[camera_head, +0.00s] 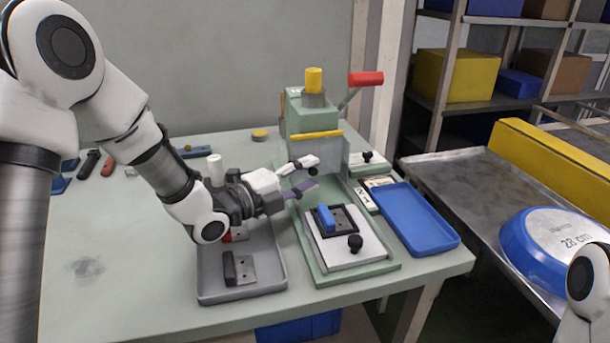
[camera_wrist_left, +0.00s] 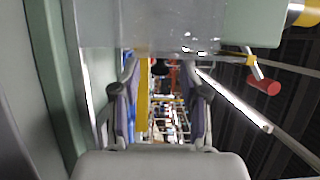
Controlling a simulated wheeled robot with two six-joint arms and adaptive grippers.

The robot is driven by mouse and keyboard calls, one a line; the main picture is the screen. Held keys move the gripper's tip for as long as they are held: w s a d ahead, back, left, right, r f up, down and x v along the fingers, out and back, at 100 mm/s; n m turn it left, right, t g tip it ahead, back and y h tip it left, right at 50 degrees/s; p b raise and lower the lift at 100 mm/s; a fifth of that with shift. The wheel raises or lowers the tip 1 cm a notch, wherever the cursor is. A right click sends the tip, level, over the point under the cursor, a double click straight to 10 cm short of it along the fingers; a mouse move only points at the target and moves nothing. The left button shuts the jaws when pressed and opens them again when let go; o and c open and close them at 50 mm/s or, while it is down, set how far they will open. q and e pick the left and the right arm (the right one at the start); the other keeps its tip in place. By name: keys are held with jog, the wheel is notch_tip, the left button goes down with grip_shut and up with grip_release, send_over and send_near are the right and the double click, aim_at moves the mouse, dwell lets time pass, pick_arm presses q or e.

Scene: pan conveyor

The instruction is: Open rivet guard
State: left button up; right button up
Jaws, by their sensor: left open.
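The green rivet press (camera_head: 295,118) stands at the back of the table. Its guard is a grey see-through panel (camera_head: 325,152) at the front, with a yellow bar (camera_head: 316,134) along its upper edge. The guard looks lowered. My left gripper (camera_head: 308,174) is open and empty, just in front of the panel and below the yellow bar. In the left wrist view, the two fingers (camera_wrist_left: 160,105) stand apart and a grey panel, apparently the guard (camera_wrist_left: 140,28), fills the upper part. Whether a finger touches it is unclear. My right gripper is out of view.
A red-handled lever (camera_head: 366,79) rises right of the press. A white fixture plate (camera_head: 350,245) with a blue clamp and black knob lies in front. A grey tray (camera_head: 240,290) lies below my left arm, a blue tray (camera_head: 415,220) to the right. A conveyor (camera_head: 470,185) carries a blue pan.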

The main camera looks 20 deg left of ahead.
aim_at(312, 134)
pick_arm(q)
grip_shut()
jog(key=shift+s+d+r+n+g+p, duration=0.4)
jog(key=shift+n+p, duration=0.3)
jog(key=shift+p, duration=0.4)
notch_tip(312, 134, up, 10)
jog(key=s+d+n+g+h+p, duration=0.1)
jog(key=n+g+p, duration=0.6)
jog(key=p, duration=2.2)
jog(key=shift+s+d+n+h+p, duration=0.15)
jog(key=shift+s+n+h+p, duration=0.35)
jog(key=shift+n, duration=2.6)
jog(key=shift+s, duration=0.2)
